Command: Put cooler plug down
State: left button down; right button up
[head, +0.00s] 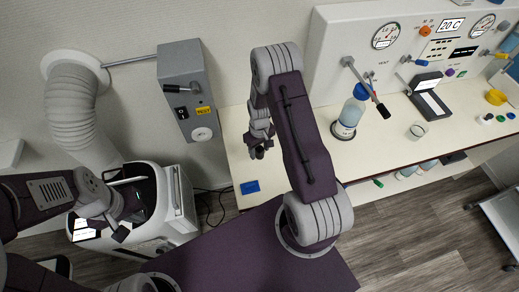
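I cannot make out the cooler plug for certain in the head view. A dark cable (211,207) runs down between the white machine (182,200) and the counter. A grey wall box (186,85) carries a black switch, a yellow label and a round white socket-like fitting (202,134). My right gripper (261,151) points down over the left end of the counter, below and right of that box. Its dark fingertips are small, and whether they hold anything is unclear. My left gripper (121,222) is over the white machine's dark top; its fingers are hard to read.
A small blue item (250,187) lies at the cream counter's (355,153) left front edge. A blue-capped bottle (350,112), a glass beaker (417,131) and a dark device (428,96) stand further right. A gauge panel (410,45) backs the counter. A ribbed hose (75,105) rises at left.

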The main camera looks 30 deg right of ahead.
aim_at(260, 148)
jog(key=shift+r+p, duration=0.3)
jog(key=shift+r, duration=0.4)
notch_tip(260, 148, up, 11)
jog(key=b, duration=0.3)
jog(key=s+a+r+m+t, duration=0.1)
jog(key=s+a+r, duration=0.1)
jog(key=s+a, duration=0.35)
jog(key=s+a+r+m, duration=0.1)
jog(key=s+a+r, duration=0.1)
jog(key=s, duration=0.6)
notch_tip(260, 148, down, 6)
jog(key=b, duration=0.5)
jog(key=shift+w+b, duration=0.4)
jog(key=shift+f, duration=0.1)
